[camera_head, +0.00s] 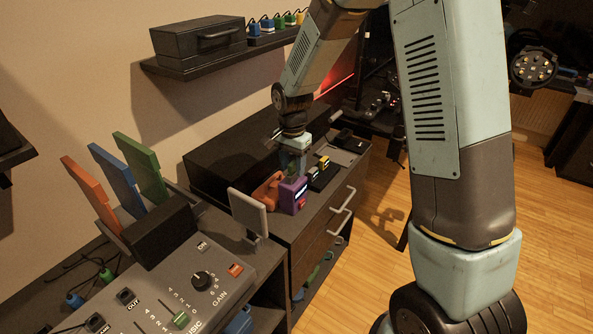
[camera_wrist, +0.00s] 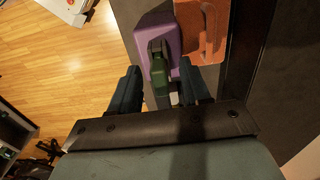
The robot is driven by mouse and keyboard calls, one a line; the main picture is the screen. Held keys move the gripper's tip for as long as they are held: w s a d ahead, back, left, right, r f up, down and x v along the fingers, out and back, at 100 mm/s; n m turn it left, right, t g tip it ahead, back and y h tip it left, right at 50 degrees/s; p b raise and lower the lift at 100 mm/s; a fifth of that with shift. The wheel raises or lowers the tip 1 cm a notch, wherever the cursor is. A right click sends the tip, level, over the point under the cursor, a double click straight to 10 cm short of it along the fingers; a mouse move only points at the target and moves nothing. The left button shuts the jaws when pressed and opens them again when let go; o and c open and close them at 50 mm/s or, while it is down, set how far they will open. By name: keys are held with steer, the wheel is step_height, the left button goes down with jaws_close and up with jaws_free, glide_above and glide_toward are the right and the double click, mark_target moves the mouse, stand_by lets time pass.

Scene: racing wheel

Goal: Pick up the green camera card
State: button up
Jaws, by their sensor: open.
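In the wrist view a small green piece (camera_wrist: 158,84) with a dark upper part lies between the two fingers of my gripper (camera_wrist: 159,70). I take it for the green camera card, but its markings cannot be read. It overlaps a purple block (camera_wrist: 155,27) in that view. My gripper is open, with a finger on each side of the green piece and a visible gap to each. In the head view my gripper (camera_head: 292,163) is low over the cabinet top, just behind the purple block (camera_head: 291,196); the green piece is mostly hidden there.
An orange object (camera_wrist: 202,30) stands close beside the purple block. Small yellow-and-black items (camera_head: 322,166) sit to its right on the cabinet (camera_head: 313,218). A grey upright panel (camera_head: 248,212) stands nearer. Orange, blue and green panels (camera_head: 140,165) stand at left by a control console.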

steer(key=shift+c, duration=0.4)
jaws_close()
